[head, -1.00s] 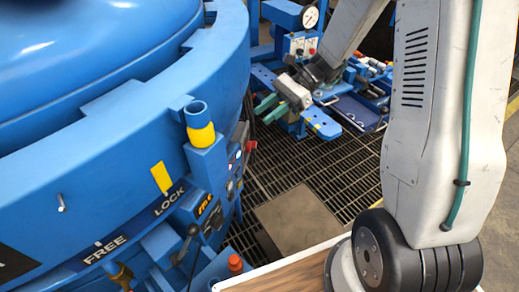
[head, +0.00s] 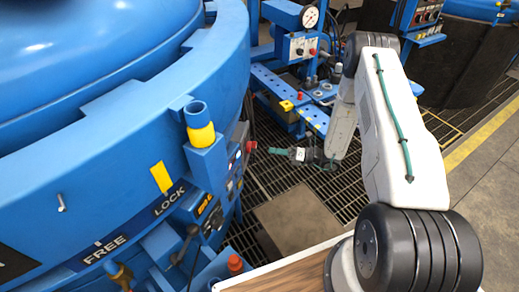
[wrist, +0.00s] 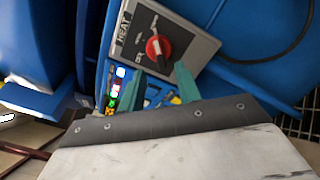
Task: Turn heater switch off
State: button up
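In the head view, a red knob (head: 251,146) sticks out from the right side of the blue furnace body. My gripper (wrist: 160,70) has its two green fingers apart, with the knob just beyond the tips and roughly between them. I see no contact. In the head view my gripper (head: 270,150) points left at the red knob, a short gap away.
The furnace's blue rim (head: 130,150) fills the left, with a blue cup with a yellow band (head: 200,130) and a lever (head: 187,240) on its side. A blue bench with a gauge (head: 309,17) stands behind. Grating floor (head: 290,185) lies open below the gripper.

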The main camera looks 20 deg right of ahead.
aim_at(251, 148)
jog(key=x, duration=0.6)
jog(key=shift+a, duration=0.3)
jog(key=shift+w, duration=0.1)
grip_shut()
